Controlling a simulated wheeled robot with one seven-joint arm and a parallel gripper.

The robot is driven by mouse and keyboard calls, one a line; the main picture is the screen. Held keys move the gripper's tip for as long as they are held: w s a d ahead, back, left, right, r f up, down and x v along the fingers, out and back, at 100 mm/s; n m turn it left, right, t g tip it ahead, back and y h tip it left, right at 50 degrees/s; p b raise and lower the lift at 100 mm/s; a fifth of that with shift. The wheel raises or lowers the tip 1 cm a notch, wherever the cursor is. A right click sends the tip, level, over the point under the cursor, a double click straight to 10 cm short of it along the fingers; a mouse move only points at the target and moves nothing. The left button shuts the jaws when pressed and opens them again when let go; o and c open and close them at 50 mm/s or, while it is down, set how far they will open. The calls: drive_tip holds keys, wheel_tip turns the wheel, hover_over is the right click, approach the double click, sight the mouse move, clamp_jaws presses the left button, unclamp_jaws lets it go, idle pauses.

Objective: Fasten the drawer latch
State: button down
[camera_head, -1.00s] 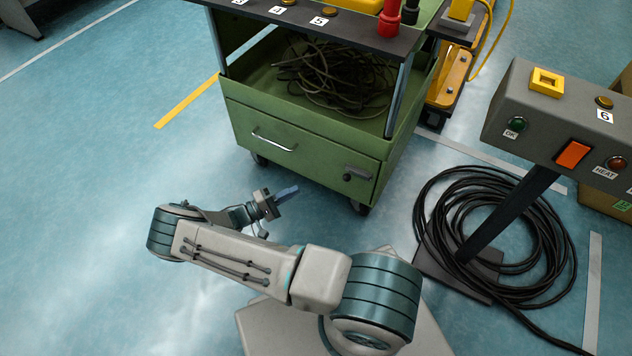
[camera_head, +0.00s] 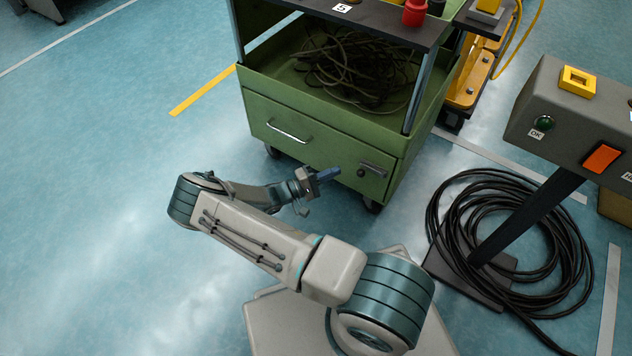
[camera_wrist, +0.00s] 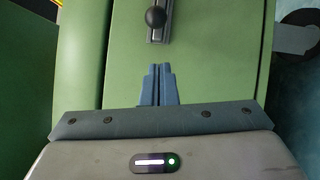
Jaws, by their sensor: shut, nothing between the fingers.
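The green drawer (camera_head: 325,148) in the cart's lower part appears closed flush, with a silver bar handle (camera_head: 288,136) on its left. The latch (camera_head: 374,168) is a grey bar with a dark round knob (camera_head: 361,173) at the drawer's right end. In the wrist view, the latch bar (camera_wrist: 161,36) and its black ball knob (camera_wrist: 156,17) are straight ahead of the fingers. My gripper (camera_head: 338,172) is shut and empty, with blue fingers pointing at the latch. In the wrist view, the fingertips (camera_wrist: 158,68) are apart from the knob.
Coiled cable (camera_head: 360,65) lies on the cart's open shelf above the drawer. A grey control box (camera_head: 570,115) on a slanted post stands at right, with a black hose coil (camera_head: 450,225) on the floor around its base. The floor left of the cart is clear.

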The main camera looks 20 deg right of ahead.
sight(362, 170)
drive_tip(key=shift+s+d+r+b, duration=0.25)
drive_tip(key=shift+s+d, duration=0.4)
drive_tip(key=shift+d, duration=0.2)
drive_tip(key=shift+s+d+r+b, duration=0.2)
drive_tip(key=shift+s+d, duration=0.4)
drive_tip(key=shift+d, duration=0.25)
